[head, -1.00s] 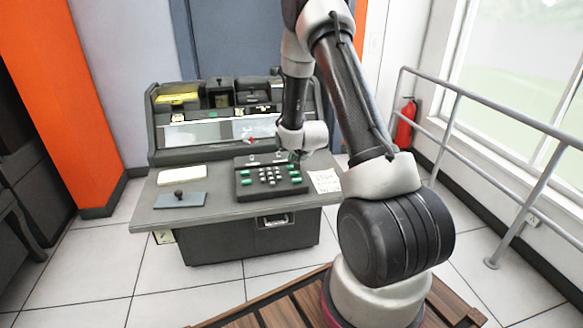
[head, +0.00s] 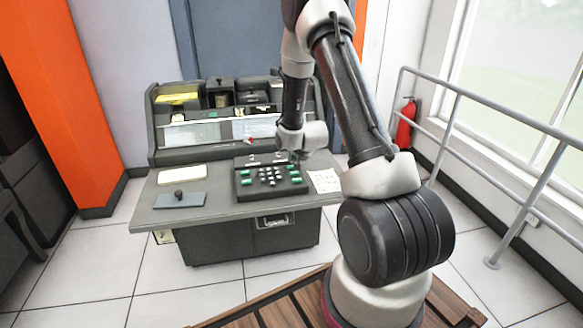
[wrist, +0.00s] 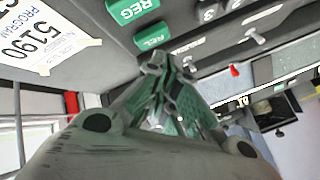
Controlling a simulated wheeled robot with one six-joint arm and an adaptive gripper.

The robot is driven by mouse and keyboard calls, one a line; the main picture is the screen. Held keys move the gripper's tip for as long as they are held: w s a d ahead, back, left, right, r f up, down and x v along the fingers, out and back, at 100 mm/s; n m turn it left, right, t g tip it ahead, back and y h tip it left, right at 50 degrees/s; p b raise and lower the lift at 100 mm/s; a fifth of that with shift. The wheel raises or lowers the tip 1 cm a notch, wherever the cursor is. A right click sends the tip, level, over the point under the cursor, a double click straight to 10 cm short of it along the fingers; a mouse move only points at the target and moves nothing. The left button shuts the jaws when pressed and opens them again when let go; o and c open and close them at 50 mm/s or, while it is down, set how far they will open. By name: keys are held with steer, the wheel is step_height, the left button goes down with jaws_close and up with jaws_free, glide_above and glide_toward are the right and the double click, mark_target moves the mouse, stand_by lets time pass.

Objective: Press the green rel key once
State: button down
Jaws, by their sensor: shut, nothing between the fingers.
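The green REL key (wrist: 157,35) shows at the top centre of the wrist view, beside a green REG key (wrist: 130,8). My gripper (wrist: 164,62) is shut and empty. Its fingertips appear just below the REL key in that view, close to it; I cannot tell whether they touch. In the head view my gripper (head: 297,156) is at the right rear of the black keypad (head: 262,191) on the desk. Green keys show at both sides of the keypad there, but their labels are too small to read.
A paper card marked 5190 (wrist: 45,38) lies beside the keys. Small lever switches (wrist: 257,36) stand near the keys. The grey desk (head: 225,208) also holds a pale pad (head: 182,173) and a stamp (head: 179,195). A metal railing (head: 500,128) runs at right.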

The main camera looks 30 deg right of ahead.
steer(key=shift+f, duration=0.35)
steer(key=shift+f, duration=0.45)
stand_by(0.5)
stand_by(0.4)
steer(key=shift+r, duration=0.85)
steer(key=shift+r, duration=2.5)
